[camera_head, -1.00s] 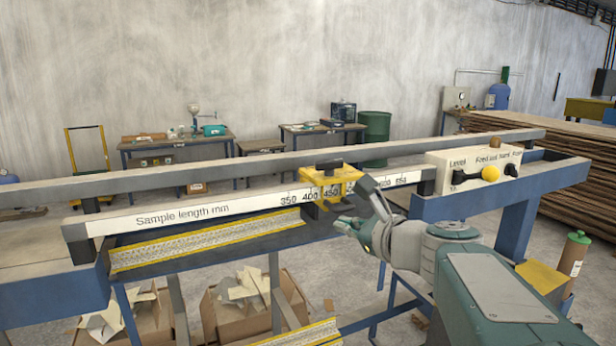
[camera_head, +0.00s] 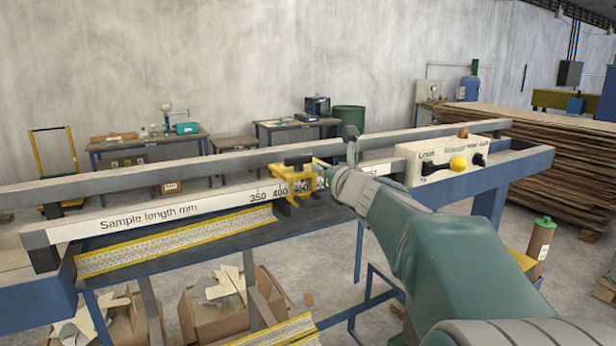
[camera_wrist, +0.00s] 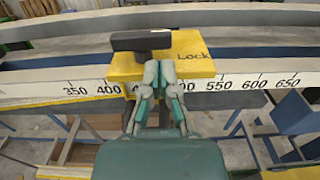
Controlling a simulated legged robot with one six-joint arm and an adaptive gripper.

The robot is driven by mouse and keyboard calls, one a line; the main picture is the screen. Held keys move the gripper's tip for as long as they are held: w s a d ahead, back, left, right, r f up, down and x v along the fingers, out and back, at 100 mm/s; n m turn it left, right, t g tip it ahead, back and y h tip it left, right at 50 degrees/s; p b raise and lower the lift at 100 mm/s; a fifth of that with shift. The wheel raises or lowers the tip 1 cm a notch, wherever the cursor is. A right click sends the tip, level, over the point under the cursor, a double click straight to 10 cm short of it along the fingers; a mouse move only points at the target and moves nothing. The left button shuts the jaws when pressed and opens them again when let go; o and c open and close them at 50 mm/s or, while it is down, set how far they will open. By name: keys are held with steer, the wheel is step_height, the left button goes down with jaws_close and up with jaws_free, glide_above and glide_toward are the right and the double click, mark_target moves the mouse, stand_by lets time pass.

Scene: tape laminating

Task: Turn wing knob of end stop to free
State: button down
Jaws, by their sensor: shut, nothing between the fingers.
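The end stop (camera_head: 293,182) is a yellow block on the white measuring rail (camera_head: 150,214), around the 450 mark. Its black wing knob (camera_head: 298,160) sits on top. In the wrist view the knob (camera_wrist: 142,40) shows as a dark bar lying left to right across the picture, on the yellow block (camera_wrist: 190,66). The word "Lock" is printed right of the knob; no other label is readable there. My gripper (camera_wrist: 160,68) is shut and empty, its tips pointing at the knob's right part. Whether they touch it I cannot tell.
A grey beam (camera_head: 210,166) runs behind the rail. A white control box (camera_head: 438,163) with a yellow button (camera_head: 458,163) stands on the rail's right end. Boxes of offcuts (camera_head: 215,310) lie below. A stack of boards (camera_head: 570,160) is at the right.

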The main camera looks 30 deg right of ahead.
mark_target(312, 161)
steer(key=shift+w+a, duration=0.1)
steer(key=shift+w, duration=1.1)
steer(key=shift+w+a, duration=0.2)
steer(key=shift+w, duration=0.2)
steer(key=shift+d+y, duration=0.2)
steer(key=shift+y, duration=0.1)
steer(key=shift+w+d+n+y, duration=0.1)
steer(key=shift+d+n+y, duration=0.05)
steer(key=shift+n+y, duration=0.75)
steer(key=shift+w+d+n+g+y, duration=0.2)
steer(key=shift+n+g+y, duration=0.3)
steer(key=shift+y, duration=0.6)
steer(key=n+g+y, duration=0.1)
steer(key=y, duration=0.1)
steer(key=n+g+y, duration=0.1)
steer(key=n+y, duration=0.1)
steer(key=shift+w+d+y, duration=0.2)
steer(key=shift+w+y, duration=0.1)
steer(key=shift+w, duration=0.1)
steer(key=shift+w+d, duration=0.15)
steer(key=shift+w, duration=0.7)
